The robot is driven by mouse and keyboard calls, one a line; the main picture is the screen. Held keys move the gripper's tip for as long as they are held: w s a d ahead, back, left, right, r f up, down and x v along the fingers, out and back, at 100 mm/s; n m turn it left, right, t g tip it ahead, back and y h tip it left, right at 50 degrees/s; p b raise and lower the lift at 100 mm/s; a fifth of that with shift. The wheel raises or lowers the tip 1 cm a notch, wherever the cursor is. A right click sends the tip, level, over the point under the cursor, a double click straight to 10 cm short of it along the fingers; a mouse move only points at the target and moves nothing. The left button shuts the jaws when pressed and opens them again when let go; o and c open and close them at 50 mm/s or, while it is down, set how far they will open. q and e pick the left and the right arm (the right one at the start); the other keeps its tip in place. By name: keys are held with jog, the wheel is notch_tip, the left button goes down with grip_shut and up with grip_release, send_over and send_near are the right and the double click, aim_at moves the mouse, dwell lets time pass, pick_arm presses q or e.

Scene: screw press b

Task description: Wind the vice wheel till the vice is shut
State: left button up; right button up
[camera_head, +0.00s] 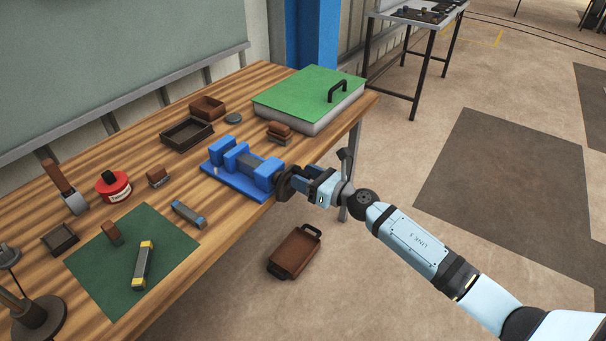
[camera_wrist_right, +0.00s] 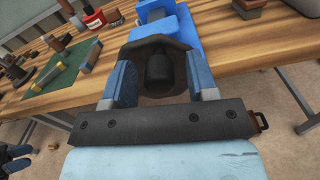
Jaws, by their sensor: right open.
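The blue vice (camera_head: 268,173) stands on the workbench near its front edge, with its blocks in a row on a blue base. A narrow gap shows between the two far blocks. The dark vice wheel (camera_head: 284,184) faces out over the bench edge. My right gripper (camera_head: 296,181) is at the wheel, partly covering it. In the right wrist view the wheel (camera_wrist_right: 180,56) and its dark central hub lie between the two open blue fingers (camera_wrist_right: 162,80). I cannot tell if the fingers touch the rim. A dark blue part at that view's lower left looks like my left gripper (camera_wrist_right: 14,163); its jaws are unclear.
A green-topped box (camera_head: 305,92) with a black handle stands behind the vice. Small brown blocks (camera_head: 279,131), a dark tray (camera_head: 186,134) and a red tin (camera_head: 113,187) are on the bench. A brown tray (camera_head: 294,252) lies on the floor below.

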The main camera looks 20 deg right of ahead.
jog(key=shift+w+a, duration=0.25)
jog(key=shift+w, duration=0.1)
jog(key=shift+c, duration=0.2)
jog(key=c, duration=0.9)
jog(key=shift+m, duration=0.3)
